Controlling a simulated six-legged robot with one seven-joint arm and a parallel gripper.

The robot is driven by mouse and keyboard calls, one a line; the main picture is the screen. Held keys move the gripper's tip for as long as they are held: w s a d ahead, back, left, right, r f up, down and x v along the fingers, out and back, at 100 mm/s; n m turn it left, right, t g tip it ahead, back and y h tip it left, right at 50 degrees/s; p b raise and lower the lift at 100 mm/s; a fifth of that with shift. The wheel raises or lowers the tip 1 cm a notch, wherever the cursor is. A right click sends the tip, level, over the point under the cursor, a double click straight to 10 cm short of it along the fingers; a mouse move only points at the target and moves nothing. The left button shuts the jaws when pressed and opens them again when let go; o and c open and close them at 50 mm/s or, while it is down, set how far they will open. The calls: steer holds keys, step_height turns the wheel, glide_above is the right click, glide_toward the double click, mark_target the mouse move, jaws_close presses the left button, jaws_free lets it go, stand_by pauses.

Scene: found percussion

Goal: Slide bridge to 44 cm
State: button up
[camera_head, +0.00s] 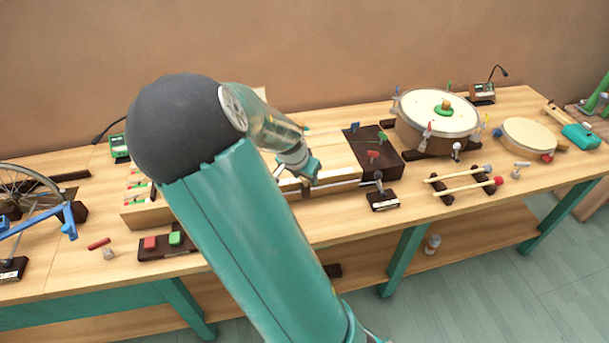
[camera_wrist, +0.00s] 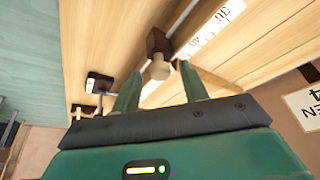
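My gripper (camera_wrist: 160,75) is open in the wrist view, its two green fingers apart. A pale round knob (camera_wrist: 159,69) on a dark brown block (camera_wrist: 157,42), apparently the bridge, shows between and just beyond the fingertips. I cannot tell whether either finger touches it. The block sits at a pale scale strip (camera_wrist: 202,38) with printed numbers, one reading like 38; 44 cannot be made out. In the head view my gripper (camera_head: 311,172) is over the long wooden box (camera_head: 335,158).
A small microphone stand (camera_head: 382,200) is in front of the box, right of my gripper. A dark block with coloured pegs (camera_head: 385,163) and a drum (camera_head: 437,120) stand further right. Mallets (camera_head: 463,186) lie near the front edge. Red and green buttons (camera_head: 163,241) are at left.

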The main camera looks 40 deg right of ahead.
steer(key=v, duration=1.3)
steer(key=shift+a+r, duration=0.2)
steer(key=shift+r, duration=0.1)
steer(key=shift+s, duration=0.15)
stand_by(0.3)
